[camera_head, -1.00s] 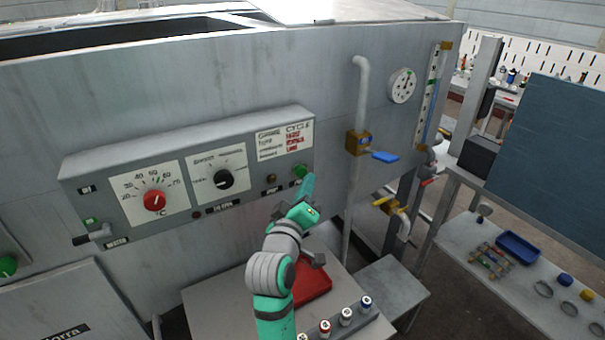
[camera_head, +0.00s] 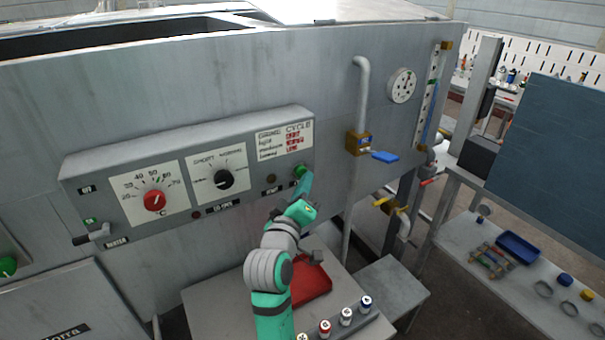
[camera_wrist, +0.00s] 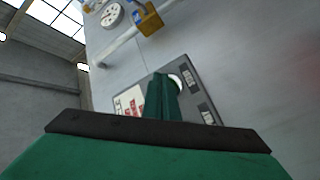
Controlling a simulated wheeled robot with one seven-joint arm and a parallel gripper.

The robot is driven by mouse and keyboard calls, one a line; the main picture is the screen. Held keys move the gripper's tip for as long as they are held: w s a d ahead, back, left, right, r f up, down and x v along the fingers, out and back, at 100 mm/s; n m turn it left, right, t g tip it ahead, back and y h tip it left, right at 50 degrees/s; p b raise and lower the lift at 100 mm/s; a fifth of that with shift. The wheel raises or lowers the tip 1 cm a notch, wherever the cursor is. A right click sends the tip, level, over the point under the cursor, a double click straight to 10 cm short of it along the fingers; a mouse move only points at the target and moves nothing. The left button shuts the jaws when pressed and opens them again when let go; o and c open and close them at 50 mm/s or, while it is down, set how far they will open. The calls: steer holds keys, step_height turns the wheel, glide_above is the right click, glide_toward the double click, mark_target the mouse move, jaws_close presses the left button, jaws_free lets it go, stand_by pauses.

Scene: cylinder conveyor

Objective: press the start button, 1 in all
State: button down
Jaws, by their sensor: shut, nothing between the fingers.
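The green start button (camera_head: 300,170) sits at the right end of the grey control panel (camera_head: 240,192), with a label below it that my gripper partly hides. My gripper (camera_head: 307,178) is shut and empty, its teal fingers pointing up at the panel. In the head view the fingertips overlap the button's lower right edge; I cannot tell if they touch it. In the wrist view the closed fingers (camera_wrist: 163,84) stand in front of the panel, and a pale round part (camera_wrist: 177,80) shows just beside their tips. The fingers hide most of what lies behind them.
The panel also carries a red dial (camera_head: 155,200), a black selector knob (camera_head: 223,179) and a lever (camera_head: 92,235). A vertical pipe with a blue-handled valve (camera_head: 360,144) stands right of the panel. Below are a table with a red tray (camera_head: 311,283) and several capped cylinders.

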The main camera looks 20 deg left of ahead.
steer(key=shift+w+a, duration=0.3)
steer(key=shift+a, duration=0.1)
stand_by(0.8)
steer(key=shift+s+d, duration=0.1)
steer(key=shift+d, duration=0.05)
stand_by(0.3)
steer(key=shift+s+d, duration=0.45)
steer(key=shift+d, duration=0.15)
steer(key=s+d, duration=0.1)
steer(key=d, duration=0.1)
steer(key=s+d, duration=0.2)
stand_by(0.5)
steer(key=shift+f, duration=0.1)
stand_by(0.6)
